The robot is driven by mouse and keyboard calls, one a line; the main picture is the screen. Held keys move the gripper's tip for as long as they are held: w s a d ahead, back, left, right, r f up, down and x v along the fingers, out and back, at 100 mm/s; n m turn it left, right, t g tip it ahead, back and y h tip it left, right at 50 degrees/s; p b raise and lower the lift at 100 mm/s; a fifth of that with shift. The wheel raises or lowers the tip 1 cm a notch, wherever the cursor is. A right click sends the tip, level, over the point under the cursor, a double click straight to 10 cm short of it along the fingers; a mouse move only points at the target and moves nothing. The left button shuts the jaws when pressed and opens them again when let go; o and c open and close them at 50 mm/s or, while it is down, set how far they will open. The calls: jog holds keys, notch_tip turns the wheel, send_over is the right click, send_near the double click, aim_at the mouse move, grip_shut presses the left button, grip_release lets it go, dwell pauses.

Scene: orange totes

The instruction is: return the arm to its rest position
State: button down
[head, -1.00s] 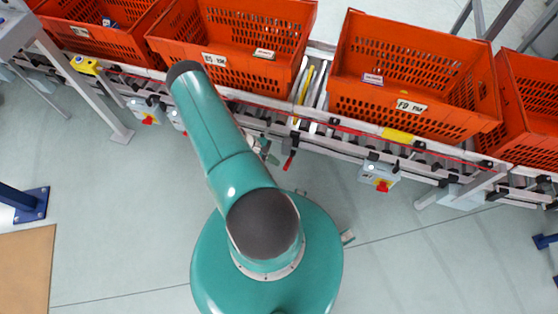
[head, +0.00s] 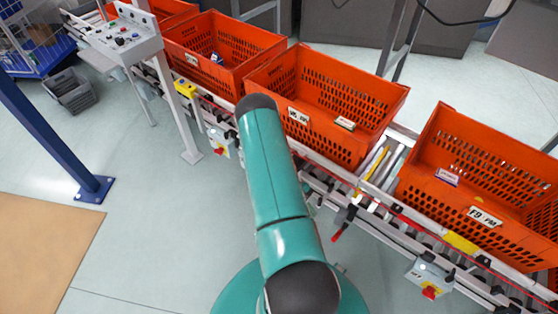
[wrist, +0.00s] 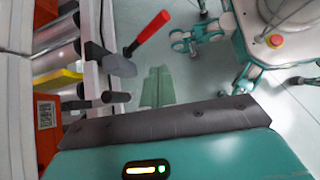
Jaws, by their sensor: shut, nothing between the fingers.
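My teal arm (head: 277,185) rises from the bottom of the head view, its dark rounded end (head: 257,103) overlapping the near edge of the middle tote. From this view I cannot tell whether they touch. My gripper's fingers do not show in either view; the arm hides what lies beyond it. In the wrist view, a teal casing of mine (wrist: 210,155) with a dark bolted edge and a lit indicator fills the bottom. No held object shows.
Orange totes (head: 345,85) line the roller conveyor (head: 385,170). A red-handled lever (wrist: 150,30) stands beside it. A grey control panel (head: 125,38), blue post (head: 50,140) and grey crate (head: 72,92) are at left. The floor (head: 150,220) left of my arm is clear.

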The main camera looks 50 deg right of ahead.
jog(key=w+a+r+t, duration=0.3)
jog(key=w+r, duration=1)
jog(key=r, duration=0.3)
jog(key=w+a+r+t, duration=0.1)
jog(key=w+a+r, duration=0.15)
jog(key=r, duration=0.25)
jog(key=w+a+r+m+t+h, duration=0.1)
jog(key=w+a+r, duration=0.15)
jog(key=r, duration=0.35)
jog(key=w+a+r+t, duration=0.1)
jog(key=w+a+r, duration=0.15)
jog(key=r, duration=0.25)
jog(key=s+a+r+t, duration=0.3)
jog(key=a+r, duration=0.7)
jog(key=r, duration=0.1)
jog(key=s+a+r+t, duration=0.3)
jog(key=a+r, duration=0.6)
jog(key=r, duration=0.1)
jog(key=s+a+r+n+t+y, duration=0.1)
jog(key=s+a+r+t+y, duration=0.1)
jog(key=s+a+r, duration=0.2)
jog(key=s+a, duration=0.2)
jog(key=a, duration=0.1)
jog(key=shift+s+r+t, duration=0.3)
jog(key=shift+w, duration=0.15)
